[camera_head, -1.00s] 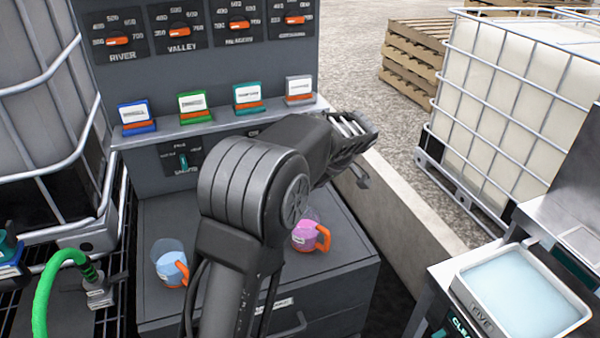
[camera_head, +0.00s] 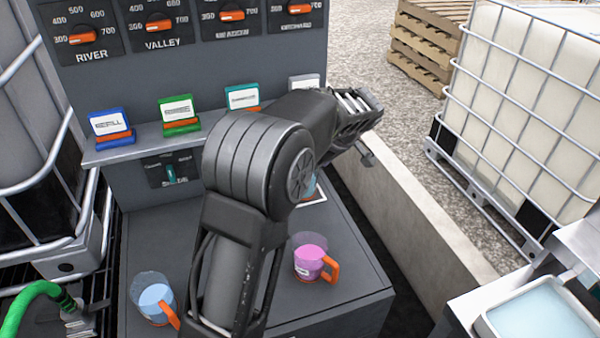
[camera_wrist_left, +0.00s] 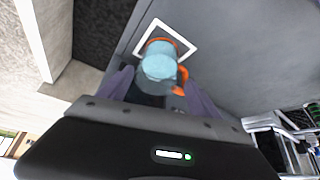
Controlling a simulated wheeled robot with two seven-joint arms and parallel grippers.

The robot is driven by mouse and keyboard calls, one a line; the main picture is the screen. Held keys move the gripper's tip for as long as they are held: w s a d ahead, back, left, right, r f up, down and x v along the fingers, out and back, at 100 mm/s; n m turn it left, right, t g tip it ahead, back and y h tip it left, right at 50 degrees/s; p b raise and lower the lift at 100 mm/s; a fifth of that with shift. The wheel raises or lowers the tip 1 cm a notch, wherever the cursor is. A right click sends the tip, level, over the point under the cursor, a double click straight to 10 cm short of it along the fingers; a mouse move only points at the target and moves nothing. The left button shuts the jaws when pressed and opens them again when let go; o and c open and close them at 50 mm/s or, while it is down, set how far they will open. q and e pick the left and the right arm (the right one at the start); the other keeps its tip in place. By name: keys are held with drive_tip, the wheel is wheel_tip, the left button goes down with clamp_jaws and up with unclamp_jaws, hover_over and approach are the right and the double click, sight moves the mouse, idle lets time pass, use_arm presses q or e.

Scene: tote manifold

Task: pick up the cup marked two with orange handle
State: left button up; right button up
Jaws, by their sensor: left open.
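Three clear cups with orange handles stand on the grey bench. A light blue one (camera_head: 157,301) is at the front left and a pink one (camera_head: 310,261) is right of my arm. Another light blue cup (camera_head: 309,187) is mostly hidden behind my arm; it shows in the left wrist view (camera_wrist_left: 159,62), standing in a white square outline (camera_wrist_left: 187,47). I cannot read a number on any cup. My left gripper (camera_wrist_left: 160,88) is open, its fingers on either side of that cup in the wrist view; contact cannot be told. My right gripper is out of view.
A control panel (camera_head: 180,62) with orange-pointer dials stands behind the bench, with a ledge of coloured card holders (camera_head: 109,125). A low concrete wall (camera_head: 420,235) runs along the right. A caged tank (camera_head: 520,110) and a tray of pale liquid (camera_head: 540,318) lie further right.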

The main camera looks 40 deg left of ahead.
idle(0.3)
use_arm(q)
drive_tip(key=shift+x, duration=1.35)
drive_tip(key=shift+a+f+p, duration=0.3)
drive_tip(key=shift+f+p, duration=0.1)
drive_tip(key=shift+p, duration=0.1)
drive_tip(key=p+x, duration=0.1)
drive_tip(key=x, duration=0.3)
drive_tip(key=shift+w+f, duration=0.1)
